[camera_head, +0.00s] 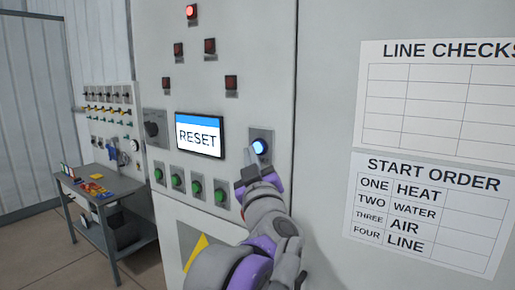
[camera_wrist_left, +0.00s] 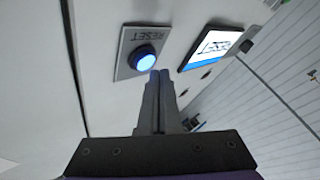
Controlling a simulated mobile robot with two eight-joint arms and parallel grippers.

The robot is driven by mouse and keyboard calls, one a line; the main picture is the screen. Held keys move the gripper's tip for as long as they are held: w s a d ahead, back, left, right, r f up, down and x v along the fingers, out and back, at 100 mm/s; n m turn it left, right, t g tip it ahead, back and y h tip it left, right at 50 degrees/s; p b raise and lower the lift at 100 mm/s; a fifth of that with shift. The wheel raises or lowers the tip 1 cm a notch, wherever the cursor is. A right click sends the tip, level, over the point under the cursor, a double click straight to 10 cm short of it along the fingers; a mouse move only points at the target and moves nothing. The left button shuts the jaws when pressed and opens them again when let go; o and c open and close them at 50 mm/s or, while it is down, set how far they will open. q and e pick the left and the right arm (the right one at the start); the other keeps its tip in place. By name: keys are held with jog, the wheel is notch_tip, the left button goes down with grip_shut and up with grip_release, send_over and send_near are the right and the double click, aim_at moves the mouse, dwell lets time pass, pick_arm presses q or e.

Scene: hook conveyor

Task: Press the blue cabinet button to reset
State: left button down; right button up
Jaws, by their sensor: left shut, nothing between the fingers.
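The blue button (camera_head: 260,146) glows on a small grey plate on the cabinet front, right of a screen (camera_head: 199,135) that reads RESET. My left gripper (camera_head: 250,162) is shut and empty, with its fingertips just below and left of the button in the head view. In the left wrist view the button (camera_wrist_left: 143,58) shows as a lit blue dome on a plate marked RESET. The closed fingers of my left gripper (camera_wrist_left: 160,75) point at its lower right edge there. I cannot tell if the tips touch it. My right gripper is not in view.
A row of green buttons (camera_head: 196,188) sits below the screen, and a dark rotary switch (camera_head: 152,129) is left of it. Red lamps (camera_head: 191,12) are above, the top one lit. Posted sheets (camera_head: 428,215) hang at right. A workbench (camera_head: 108,199) stands at left.

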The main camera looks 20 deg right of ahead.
pick_arm(q)
jog(key=shift+w+d, duration=0.1)
jog(key=shift+d, duration=0.05)
jog(key=shift+w+d, duration=0.2)
jog(key=shift+w+d, duration=0.2)
jog(key=shift+d, duration=0.1)
dwell(0.8)
jog(key=shift+a, duration=0.1)
jog(key=shift+s+a, duration=0.5)
jog(key=shift+a, duration=0.05)
dwell(0.3)
jog(key=shift+s+a, duration=0.75)
jog(key=shift+a, duration=0.25)
jog(key=shift+s+a, duration=0.75)
jog(key=shift+a, duration=0.25)
jog(key=shift+f, duration=0.1)
